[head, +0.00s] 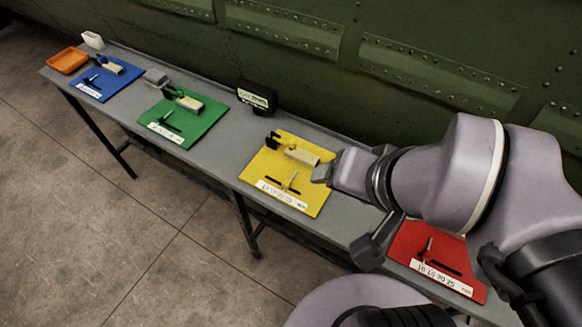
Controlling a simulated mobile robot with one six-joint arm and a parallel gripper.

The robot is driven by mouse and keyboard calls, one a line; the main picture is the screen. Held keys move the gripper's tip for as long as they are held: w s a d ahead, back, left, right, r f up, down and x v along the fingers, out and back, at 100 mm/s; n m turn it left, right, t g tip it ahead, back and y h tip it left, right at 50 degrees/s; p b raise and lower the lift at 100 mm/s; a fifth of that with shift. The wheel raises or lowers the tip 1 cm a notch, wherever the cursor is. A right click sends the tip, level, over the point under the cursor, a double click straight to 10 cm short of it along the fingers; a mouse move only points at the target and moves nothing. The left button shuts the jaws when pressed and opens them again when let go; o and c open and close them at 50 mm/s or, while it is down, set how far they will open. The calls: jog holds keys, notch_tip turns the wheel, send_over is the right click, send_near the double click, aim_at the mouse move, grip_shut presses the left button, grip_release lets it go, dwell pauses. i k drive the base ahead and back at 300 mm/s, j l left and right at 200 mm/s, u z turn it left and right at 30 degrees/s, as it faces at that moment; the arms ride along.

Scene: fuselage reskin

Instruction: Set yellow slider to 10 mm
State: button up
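The yellow board (262,167) lies on the grey bench, right of its middle. Its slider (291,183) is a small upright handle beside a dark slot, just above a white scale label (282,195). The scale numbers are too small to read, so I cannot tell the slider's setting. A cream block (301,157) and a black fitting (272,140) sit on the board's back part. My gripper (322,172) is at the board's right edge, near the cream block and right of the slider. Its fingers are seen edge-on, and whether it touches anything is unclear.
A red board (409,241) lies to the right, partly behind my arm. A green board (206,121), a blue board (88,89) and an orange tray (68,61) are to the left. A small black display (257,97) stands behind. The green riveted wall (330,75) borders the bench (221,160).

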aim_at(286, 184)
jog(key=j+z, duration=0.2)
jog(key=z, duration=0.15)
jog(key=j+z, duration=0.4)
jog(key=z, duration=0.25)
